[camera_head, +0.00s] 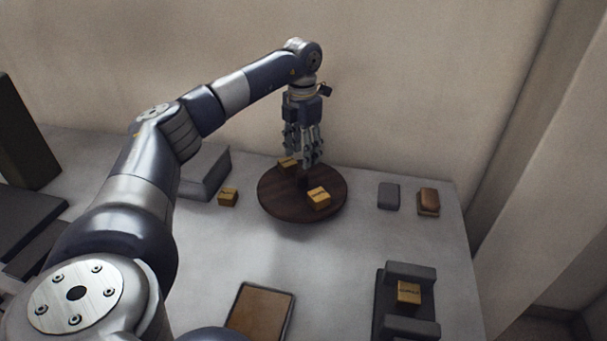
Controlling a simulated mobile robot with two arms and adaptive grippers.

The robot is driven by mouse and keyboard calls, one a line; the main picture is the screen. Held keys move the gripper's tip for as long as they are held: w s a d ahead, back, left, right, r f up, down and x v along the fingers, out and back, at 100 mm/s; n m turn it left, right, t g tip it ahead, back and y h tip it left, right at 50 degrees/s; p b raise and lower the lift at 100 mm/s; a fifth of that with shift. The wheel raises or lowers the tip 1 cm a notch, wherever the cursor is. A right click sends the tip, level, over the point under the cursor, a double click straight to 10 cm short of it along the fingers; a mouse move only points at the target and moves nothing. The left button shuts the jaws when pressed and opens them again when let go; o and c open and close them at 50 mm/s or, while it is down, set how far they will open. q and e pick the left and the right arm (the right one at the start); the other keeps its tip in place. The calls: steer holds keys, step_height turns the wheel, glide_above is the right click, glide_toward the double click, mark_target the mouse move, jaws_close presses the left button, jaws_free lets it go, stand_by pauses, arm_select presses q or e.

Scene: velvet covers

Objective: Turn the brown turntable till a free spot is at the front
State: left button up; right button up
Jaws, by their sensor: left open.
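The brown turntable (276,203) is a round, dark wooden disc at the back middle of the grey table. A yellow labelled block (319,198) sits on its right front part. A second yellow block (288,163) sits at its back left, partly behind my gripper. A dark post (302,183) stands near the disc's middle. The front left part of the disc is bare. My left gripper (304,163) is open and points down over the back of the turntable, above the post; I cannot tell whether it touches anything. My right gripper is not in view.
A yellow block (228,198) lies left of the turntable, by a grey tray (211,182). A grey pad (388,196) and a brown-topped block (428,201) lie right. In front are a brown panel (261,311) and a dark holder (409,272) with a yellow block (408,292).

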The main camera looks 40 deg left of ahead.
mark_target(303, 172)
arm_select(q)
step_height(303, 172, down, 8)
steer(key=shift+f, duration=0.1)
steer(key=shift+c, duration=0.3)
jaws_close()
